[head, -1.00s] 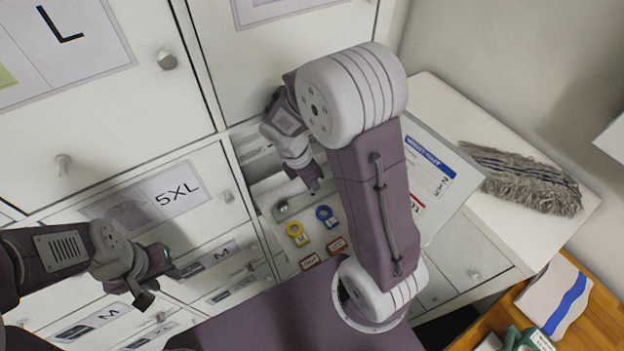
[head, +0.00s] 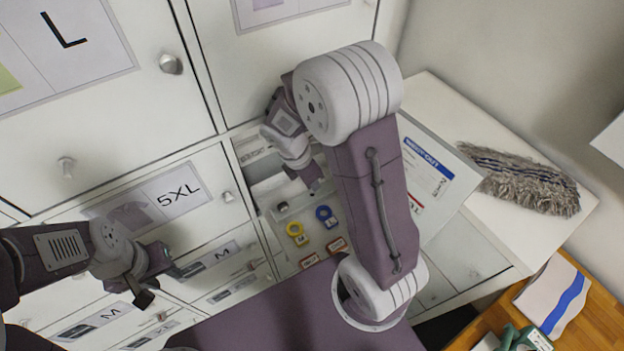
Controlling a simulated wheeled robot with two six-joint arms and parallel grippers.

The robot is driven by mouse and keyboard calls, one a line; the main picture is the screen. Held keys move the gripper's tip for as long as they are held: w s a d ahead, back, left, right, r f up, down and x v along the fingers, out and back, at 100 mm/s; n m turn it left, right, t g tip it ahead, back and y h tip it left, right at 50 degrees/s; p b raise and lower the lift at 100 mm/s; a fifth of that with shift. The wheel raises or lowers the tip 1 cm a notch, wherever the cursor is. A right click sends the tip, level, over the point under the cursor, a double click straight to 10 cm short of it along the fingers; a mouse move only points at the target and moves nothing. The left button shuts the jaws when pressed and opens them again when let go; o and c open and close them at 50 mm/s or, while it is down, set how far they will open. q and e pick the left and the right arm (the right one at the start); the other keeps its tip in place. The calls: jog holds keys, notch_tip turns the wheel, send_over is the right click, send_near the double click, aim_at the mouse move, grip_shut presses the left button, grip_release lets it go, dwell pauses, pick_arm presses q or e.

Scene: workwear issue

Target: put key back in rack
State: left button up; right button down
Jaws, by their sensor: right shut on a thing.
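The rack (head: 310,232) appears to be the pale board in the recess below the grey cabinet doors. A yellow ring tag (head: 295,229), a blue ring tag (head: 324,213) and two red tags (head: 337,246) show on it. My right gripper (head: 308,181) points down just above the upper part of this board. It is shut, and the key in it is hidden behind the gripper and arm. My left gripper (head: 158,284) is empty, with its fingers apart, in front of the lower left drawers.
A wooden surface (head: 592,325) at lower right holds a folded cloth (head: 553,295) and a green item. Door knobs stick out at left.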

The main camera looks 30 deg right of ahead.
jog(key=shift+s+f+b, duration=0.1)
jog(key=shift+f+b, duration=0.6)
jog(key=shift+f, duration=0.9)
dwell(3.1)
jog(key=c, duration=1.4)
grip_release()
jog(key=v, duration=0.9)
